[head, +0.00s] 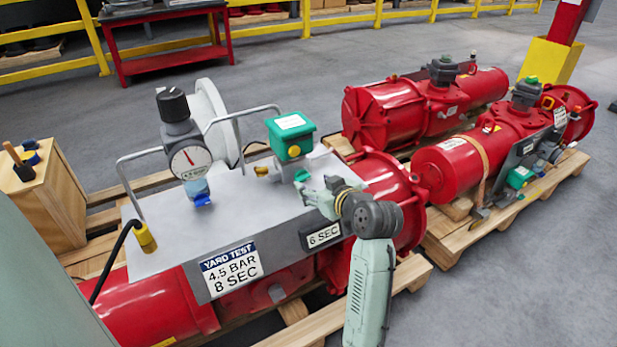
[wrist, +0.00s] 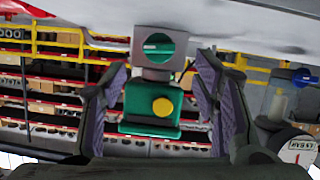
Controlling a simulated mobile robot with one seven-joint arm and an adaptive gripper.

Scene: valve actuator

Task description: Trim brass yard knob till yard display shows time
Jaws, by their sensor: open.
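The grey panel (head: 180,235) on the near red actuator carries a plate reading "YARD TEST 4.5 BAR 8 SEC" (head: 231,270) and a small display reading "6 SEC" (head: 323,234). A brass-coloured fitting (head: 261,171) shows at the foot of a green box (head: 290,133); I cannot tell whether it is the yard knob. My gripper (head: 305,190) is open and empty, low over the panel's right part. A green knob (head: 302,175) is close to its fingertips. In the wrist view this green knob (wrist: 158,46) appears between my open fingers (wrist: 162,70); contact is not clear.
A round gauge (head: 190,163) with a black knob (head: 173,104) stands on the panel's left, beside wire handles. A yellow plug with a black cable (head: 144,236) is at the left edge. More red actuators (head: 480,155) lie on pallets at right. Floor is clear at lower right.

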